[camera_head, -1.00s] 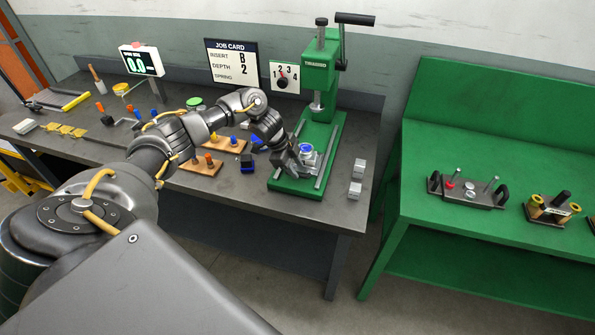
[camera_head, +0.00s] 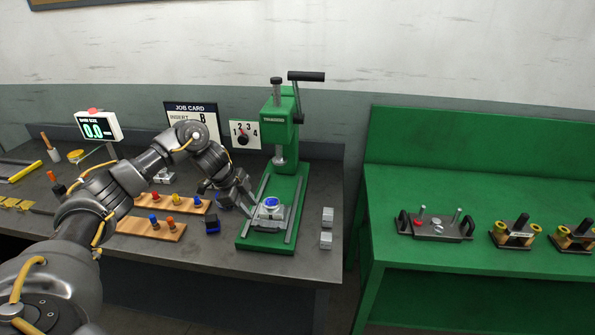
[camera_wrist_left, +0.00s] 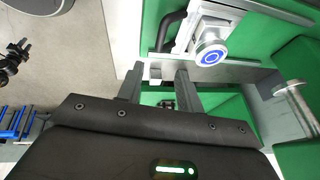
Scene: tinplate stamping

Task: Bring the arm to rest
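My left gripper (camera_head: 248,204) is at the left side of the green press (camera_head: 281,117), low over its base and beside a small metal fixture (camera_head: 268,217) with a blue-topped round piece (camera_head: 271,202). In the left wrist view the two fingers (camera_wrist_left: 157,76) stand apart with nothing seen held between them. The blue-ringed piece (camera_wrist_left: 210,56) sits on its fixture ahead and to the right of the fingers, apart from them. My right gripper is not in view.
Wooden racks (camera_head: 152,229) with coloured pegs and a dark blue block (camera_head: 212,226) lie left of the press. Two grey blocks (camera_head: 326,240) stand at its right. A green bench (camera_head: 400,277) with several fixtures is at the right. A display (camera_head: 97,129) stands at the back left.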

